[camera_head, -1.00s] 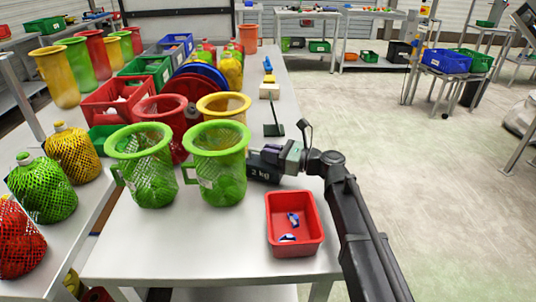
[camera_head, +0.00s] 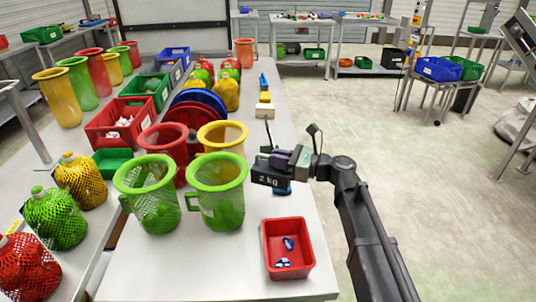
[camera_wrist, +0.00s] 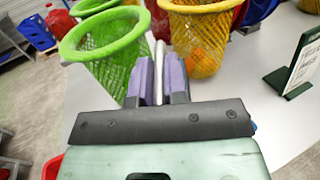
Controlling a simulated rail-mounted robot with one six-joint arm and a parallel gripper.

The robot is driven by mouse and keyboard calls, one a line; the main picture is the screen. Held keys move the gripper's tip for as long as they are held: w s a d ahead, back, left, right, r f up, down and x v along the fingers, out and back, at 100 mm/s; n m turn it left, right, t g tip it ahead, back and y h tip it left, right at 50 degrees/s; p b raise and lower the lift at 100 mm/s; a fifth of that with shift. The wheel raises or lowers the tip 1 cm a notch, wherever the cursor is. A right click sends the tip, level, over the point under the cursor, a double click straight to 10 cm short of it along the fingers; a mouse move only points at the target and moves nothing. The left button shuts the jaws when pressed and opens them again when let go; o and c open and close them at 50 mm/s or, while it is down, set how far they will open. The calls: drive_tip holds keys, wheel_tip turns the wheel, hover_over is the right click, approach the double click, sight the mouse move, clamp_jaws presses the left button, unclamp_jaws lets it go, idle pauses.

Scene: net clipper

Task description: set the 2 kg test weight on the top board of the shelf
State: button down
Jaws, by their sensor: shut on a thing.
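The 2 kg test weight (camera_head: 268,181) is a dark block with a white "2 kg" mark. My gripper (camera_head: 290,160) is shut on it and holds it above the table, right of the front green net basket. In the wrist view, the purple fingers of my gripper (camera_wrist: 160,80) are close together with a thin grey piece between them; the weight's body is hidden there. I cannot tell for sure which rack is the task's shelf; a grey rack with boards (camera_head: 483,32) stands at the far right.
The table (camera_head: 195,270) holds green (camera_head: 217,195) and yellow (camera_head: 222,137) net baskets left of my gripper. A red tray (camera_head: 288,275) with small blue-white pieces lies in front. A small dark sign (camera_wrist: 300,65) stands behind. Open floor (camera_head: 400,160) lies to the right.

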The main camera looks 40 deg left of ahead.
drive_tip(key=d, duration=1.5)
drive_tip(key=shift+s+d, duration=0.15)
drive_tip(key=shift+d, duration=0.15)
drive_tip(key=shift+d+r, duration=0.1)
drive_tip(key=shift+r, duration=0.05)
